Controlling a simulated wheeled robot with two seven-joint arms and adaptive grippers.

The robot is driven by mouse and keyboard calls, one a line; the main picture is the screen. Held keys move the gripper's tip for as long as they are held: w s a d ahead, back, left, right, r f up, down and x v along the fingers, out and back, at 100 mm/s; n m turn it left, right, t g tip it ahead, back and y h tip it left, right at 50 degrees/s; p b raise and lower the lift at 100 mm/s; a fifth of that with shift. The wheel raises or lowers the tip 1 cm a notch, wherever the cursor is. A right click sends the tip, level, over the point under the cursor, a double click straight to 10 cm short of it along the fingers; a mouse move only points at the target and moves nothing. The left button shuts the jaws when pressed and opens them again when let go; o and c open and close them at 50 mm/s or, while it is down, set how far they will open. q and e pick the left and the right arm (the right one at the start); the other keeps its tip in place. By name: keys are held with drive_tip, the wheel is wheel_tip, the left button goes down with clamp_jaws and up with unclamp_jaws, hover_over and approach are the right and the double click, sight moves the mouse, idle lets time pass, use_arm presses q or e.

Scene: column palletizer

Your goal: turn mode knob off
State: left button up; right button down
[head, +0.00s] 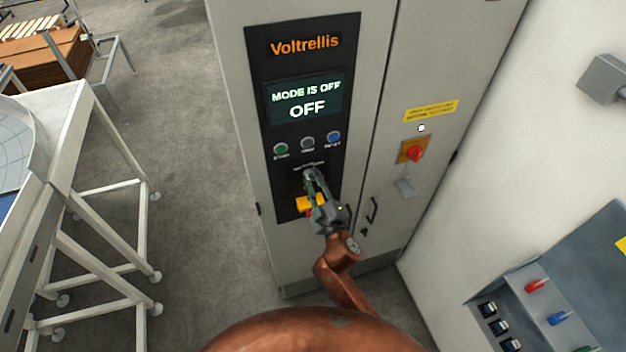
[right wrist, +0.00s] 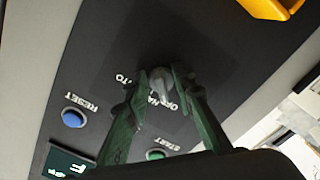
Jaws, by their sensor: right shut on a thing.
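The mode knob (right wrist: 160,84) is a small grey knob on the black control panel (head: 284,195) of the Voltrellis cabinet. My right gripper (right wrist: 163,74) has its green fingers on either side of the knob, shut on it. In the head view my right gripper (head: 311,176) reaches up to the panel just below the row of buttons and hides most of the knob. The display (head: 306,101) reads "MODE IS OFF" and "OFF". My left gripper is not in view.
Green, grey and blue buttons sit above the knob; the blue reset button (head: 334,137) is at the right. A yellow part (head: 306,204) is below. A red switch (head: 415,153) is on the cabinet's right door. A white-framed table (head: 112,130) stands left.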

idle(0.5)
drive_tip(key=c, duration=1.7)
unclamp_jaws()
drive_tip(key=shift+o, duration=0.2)
drive_tip(key=v, duration=1.2)
